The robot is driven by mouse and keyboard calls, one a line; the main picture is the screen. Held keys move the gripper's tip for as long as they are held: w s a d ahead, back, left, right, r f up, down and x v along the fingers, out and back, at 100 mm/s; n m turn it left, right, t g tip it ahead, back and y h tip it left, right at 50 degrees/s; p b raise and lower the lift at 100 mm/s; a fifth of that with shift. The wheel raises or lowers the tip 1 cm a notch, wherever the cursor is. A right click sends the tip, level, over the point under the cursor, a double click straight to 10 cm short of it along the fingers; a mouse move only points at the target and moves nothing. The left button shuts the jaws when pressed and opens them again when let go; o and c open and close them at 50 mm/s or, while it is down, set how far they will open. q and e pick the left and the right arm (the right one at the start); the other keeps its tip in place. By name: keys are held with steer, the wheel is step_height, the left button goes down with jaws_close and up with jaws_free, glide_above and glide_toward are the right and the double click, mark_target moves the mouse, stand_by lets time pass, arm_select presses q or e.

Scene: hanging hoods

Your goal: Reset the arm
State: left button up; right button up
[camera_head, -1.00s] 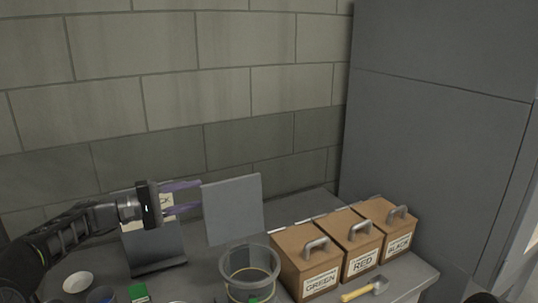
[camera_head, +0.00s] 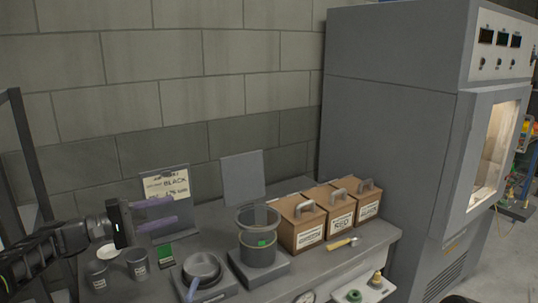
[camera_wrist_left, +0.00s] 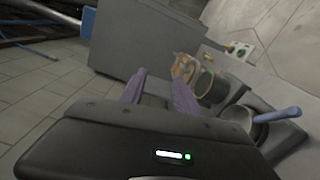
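My left gripper (camera_head: 174,211) is held out from the left, in front of the card stand, with its two purple fingers apart and nothing between them. In the left wrist view my left gripper (camera_wrist_left: 158,80) also shows spread fingers and an empty gap, with the floor and grey surfaces beyond. My right gripper is not in view in the head view.
Three lidded boxes (camera_head: 303,237) stand at the bench's back right, with a yellow-handled scoop (camera_head: 341,243) in front. A clear vessel (camera_head: 258,240), a dark pan (camera_head: 203,268), grey cups (camera_head: 137,262) and a card stand (camera_head: 167,188) occupy the bench. A large grey cabinet (camera_head: 392,130) stands right.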

arm_select(q)
steer(key=s+d+f+g+y, duration=0.2)
steer(key=s+d+f, duration=0.2)
steer(key=f, duration=0.8)
steer(key=s+d+f+g+y, duration=0.2)
steer(key=s+d+f, duration=0.15)
steer(key=f, duration=0.85)
steer(key=s+d+f+g+y, duration=0.25)
steer(key=d+f, duration=0.25)
steer(key=f, duration=0.7)
steer(key=s+d+f+m+g+y, duration=0.2)
steer(key=s+d+f+y, duration=0.15)
steer(key=s+f, duration=1.1)
steer(key=s+d+f+m+y, duration=0.1)
steer(key=s+m, duration=0.3)
steer(key=s, duration=1.2)
steer(key=shift+s+d+f+m, duration=0.2)
steer(key=shift+d+f+m, duration=0.2)
steer(key=shift+d+f, duration=0.2)
steer(key=shift+g, duration=0.25)
